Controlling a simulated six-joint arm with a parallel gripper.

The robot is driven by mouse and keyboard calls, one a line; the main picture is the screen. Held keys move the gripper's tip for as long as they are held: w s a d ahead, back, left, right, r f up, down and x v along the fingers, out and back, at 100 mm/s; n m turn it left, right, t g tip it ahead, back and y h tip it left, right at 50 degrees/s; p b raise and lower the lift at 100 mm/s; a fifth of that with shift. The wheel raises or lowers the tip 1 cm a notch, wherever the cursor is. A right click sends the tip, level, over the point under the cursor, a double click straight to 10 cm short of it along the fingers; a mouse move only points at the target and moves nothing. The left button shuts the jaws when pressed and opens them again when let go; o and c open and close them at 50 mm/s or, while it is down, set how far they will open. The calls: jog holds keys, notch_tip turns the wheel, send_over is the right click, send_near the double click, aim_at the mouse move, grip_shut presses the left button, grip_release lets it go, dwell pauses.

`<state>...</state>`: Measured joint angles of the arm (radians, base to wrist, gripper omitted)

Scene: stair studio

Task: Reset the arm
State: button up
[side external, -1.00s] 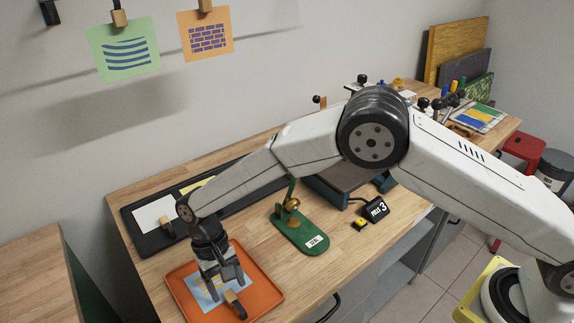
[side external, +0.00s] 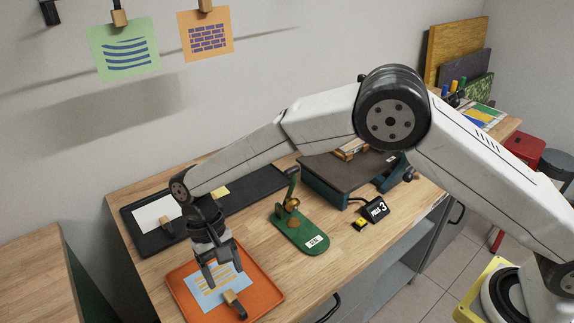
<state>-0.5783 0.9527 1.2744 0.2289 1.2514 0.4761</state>
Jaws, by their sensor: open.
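My gripper (side external: 223,275) hangs from the arm over the orange tray (side external: 262,295), fingers pointing down and apart, with nothing seen between them. A light blue printed sheet (side external: 205,299) with yellow lines lies in the tray, partly hidden behind the gripper. A wood-and-black clip (side external: 234,303) sits at the sheet's front edge, just right of and below the fingers and apart from them.
A green stand (side external: 300,235) with a brass part is right of the tray. A black tray (side external: 150,240) with a white sheet lies behind. A dark press-like table (side external: 345,172) and a black "3" block (side external: 375,209) stand farther right.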

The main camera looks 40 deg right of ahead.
jog(key=shift+r, duration=0.35)
dwell(0.5)
jog(key=shift+w+d+r, duration=0.15)
jog(key=shift+d+r, duration=0.05)
jog(key=shift+d, duration=0.3)
jog(key=s+d+r+t, duration=0.3)
jog(key=d, duration=0.9)
jog(key=s+d+r+t, duration=0.2)
jog(key=s+d, duration=0.1)
jog(key=d, duration=0.9)
jog(key=s+d+t, duration=0.2)
jog(key=s+d, duration=0.4)
jog(key=shift+s, duration=0.35)
jog(key=shift+r, duration=0.1)
